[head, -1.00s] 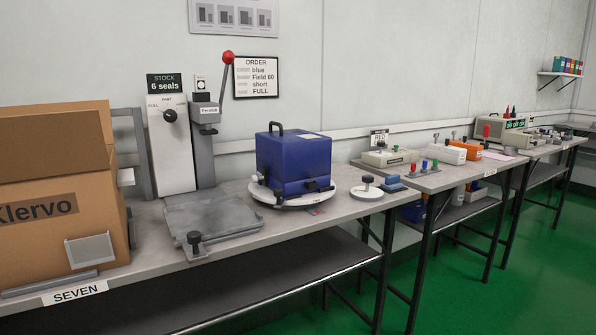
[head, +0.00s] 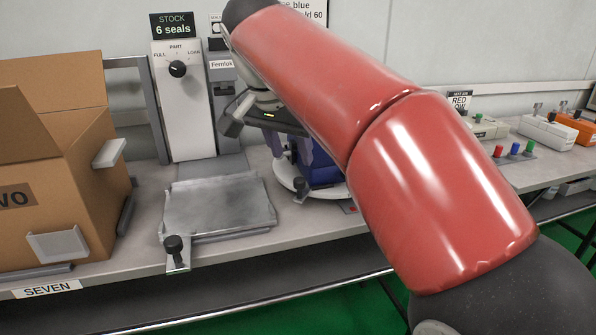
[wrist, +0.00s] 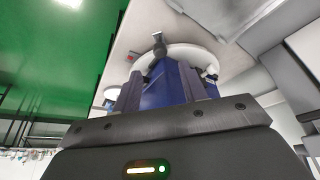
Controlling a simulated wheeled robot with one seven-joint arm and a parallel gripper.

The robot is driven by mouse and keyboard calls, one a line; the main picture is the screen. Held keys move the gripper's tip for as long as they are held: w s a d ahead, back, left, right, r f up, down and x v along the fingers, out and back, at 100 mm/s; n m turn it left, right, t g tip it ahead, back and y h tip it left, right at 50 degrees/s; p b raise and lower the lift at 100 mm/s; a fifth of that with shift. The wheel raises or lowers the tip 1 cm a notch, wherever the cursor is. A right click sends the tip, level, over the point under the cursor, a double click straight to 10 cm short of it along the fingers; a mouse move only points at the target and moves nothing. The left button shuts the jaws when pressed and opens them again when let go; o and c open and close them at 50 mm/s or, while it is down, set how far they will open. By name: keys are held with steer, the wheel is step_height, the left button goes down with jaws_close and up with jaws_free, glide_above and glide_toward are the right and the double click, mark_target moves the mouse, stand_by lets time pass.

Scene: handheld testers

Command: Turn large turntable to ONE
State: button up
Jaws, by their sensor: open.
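The large turntable is a white disc (head: 286,178) on the bench, carrying a blue box (head: 322,171). In the head view my red arm hides most of both, and the word on the turntable cannot be read. In the wrist view, which looks tilted over, the white rim (wrist: 205,54) and the blue box (wrist: 164,86) show beyond my fingers. A dark knob (wrist: 158,42) stands at the rim. My gripper (wrist: 160,80) is open, its two fingers apart with the box seen between them. I cannot tell whether they touch it.
A grey plate (head: 220,205) with a front knob lies left of the turntable. An open cardboard box (head: 75,195) fills the bench's left end. Small buttons and devices (head: 515,150) stand on the bench to the right.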

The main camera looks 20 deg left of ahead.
mark_target(299, 179)
steer(key=b+x, duration=0.1)
steer(key=x, duration=0.6)
steer(key=shift+w+f+b, duration=0.15)
steer(key=shift+f+b, duration=0.1)
steer(key=shift+b, duration=0.05)
jaws_close()
